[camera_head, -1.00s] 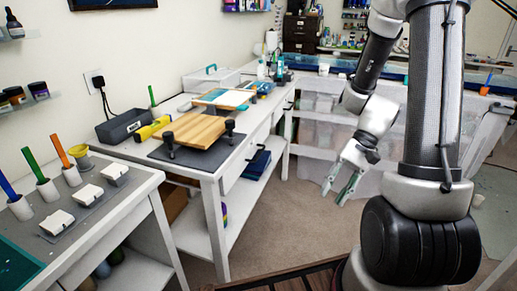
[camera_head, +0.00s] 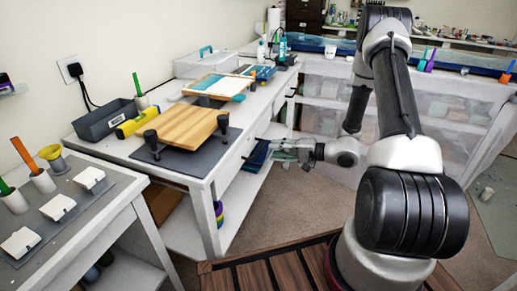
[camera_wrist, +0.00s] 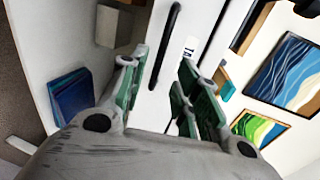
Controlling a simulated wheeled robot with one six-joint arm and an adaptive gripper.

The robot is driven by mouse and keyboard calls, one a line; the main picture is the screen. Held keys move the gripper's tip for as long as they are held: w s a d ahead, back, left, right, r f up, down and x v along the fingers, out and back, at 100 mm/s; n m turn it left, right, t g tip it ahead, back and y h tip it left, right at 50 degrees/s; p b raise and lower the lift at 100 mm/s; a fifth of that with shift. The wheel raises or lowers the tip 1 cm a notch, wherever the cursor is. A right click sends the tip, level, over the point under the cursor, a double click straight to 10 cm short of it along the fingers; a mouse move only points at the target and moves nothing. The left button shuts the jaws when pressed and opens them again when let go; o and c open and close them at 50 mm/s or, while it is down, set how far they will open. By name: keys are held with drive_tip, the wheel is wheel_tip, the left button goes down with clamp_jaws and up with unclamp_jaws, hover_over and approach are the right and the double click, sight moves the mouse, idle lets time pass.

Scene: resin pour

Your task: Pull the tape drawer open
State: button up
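A white drawer front (camera_wrist: 180,20) with a long black bar handle (camera_wrist: 166,42) and a small printed label (camera_wrist: 190,48) shows in the wrist view; the label is too small to read. The drawer looks shut. My gripper (camera_wrist: 163,78) is open and empty, its green-padded fingers on either side of the handle's line; I cannot tell whether the handle is between them. In the head view my gripper (camera_head: 262,147) is level and points left at the white front under the workbench edge, close to it. The handle there is partly hidden by the fingers.
A cutting board (camera_head: 185,125) on a dark mat and black clamps (camera_head: 151,139) stand on the bench above. A lower shelf holds blue items (camera_wrist: 70,95). A white side table (camera_head: 110,225) stands at left. Brown carpet (camera_head: 265,215) lies clear in front of the bench.

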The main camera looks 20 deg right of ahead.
sight(259, 148)
drive_tip(key=x, duration=0.7)
drive_tip(key=shift+w+a, duration=0.2)
drive_tip(key=shift+a, duration=0.1)
clamp_jaws()
